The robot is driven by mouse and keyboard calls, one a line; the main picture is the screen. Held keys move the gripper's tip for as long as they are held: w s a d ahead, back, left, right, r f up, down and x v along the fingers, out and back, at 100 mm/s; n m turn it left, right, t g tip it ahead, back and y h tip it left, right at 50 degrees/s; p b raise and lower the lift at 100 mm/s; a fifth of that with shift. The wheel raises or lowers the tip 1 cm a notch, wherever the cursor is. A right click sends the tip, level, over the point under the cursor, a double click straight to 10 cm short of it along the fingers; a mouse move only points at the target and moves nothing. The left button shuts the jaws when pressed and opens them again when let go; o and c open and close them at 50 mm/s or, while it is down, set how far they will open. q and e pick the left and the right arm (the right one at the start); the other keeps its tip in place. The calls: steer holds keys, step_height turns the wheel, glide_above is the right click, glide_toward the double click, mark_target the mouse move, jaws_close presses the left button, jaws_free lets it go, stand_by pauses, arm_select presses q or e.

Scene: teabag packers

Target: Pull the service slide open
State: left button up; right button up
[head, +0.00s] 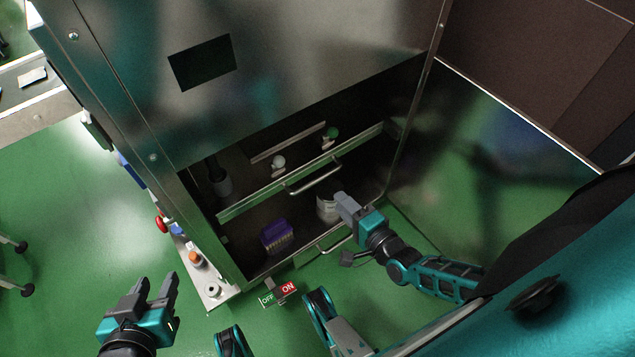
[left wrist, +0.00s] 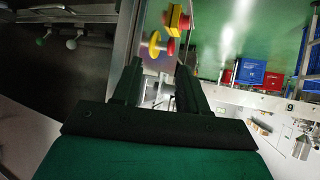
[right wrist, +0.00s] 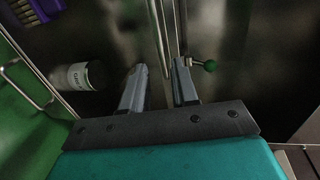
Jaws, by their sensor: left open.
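The open metal cabinet holds an upper slide with a long metal front rail (head: 243,206) and a bar handle (head: 315,180). A lower tray has its own bar handle (head: 336,245). Which one is the service slide is not marked. My right gripper (head: 343,201) is in front of the upper handle, above the lower tray. In the right wrist view its fingers (right wrist: 159,76) are apart, with the upper handle (right wrist: 157,35) ahead of the gap; I cannot tell if they touch it. My left gripper (head: 159,287) is open and empty, outside the cabinet's left side.
Behind the rail are a white knob (head: 278,161) and a green knob (head: 331,133).

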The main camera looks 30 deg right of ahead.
mark_target(318, 179)
steer(key=b+x, duration=0.3)
steer(key=x, duration=0.7)
steer(key=shift+w+f, duration=0.1)
steer(key=shift+w, duration=0.25)
arm_select(q)
steer(key=shift+d+f, duration=0.7)
steer(key=shift+f, duration=0.15)
arm_select(e)
steer(key=shift+w+a, duration=0.1)
steer(key=shift+c, duration=0.3)
arm_select(q)
steer(key=shift+w+a, duration=0.1)
steer(key=shift+a, duration=0.05)
arm_select(e)
jaws_close()
arm_select(q)
steer(key=shift+h, duration=0.3)
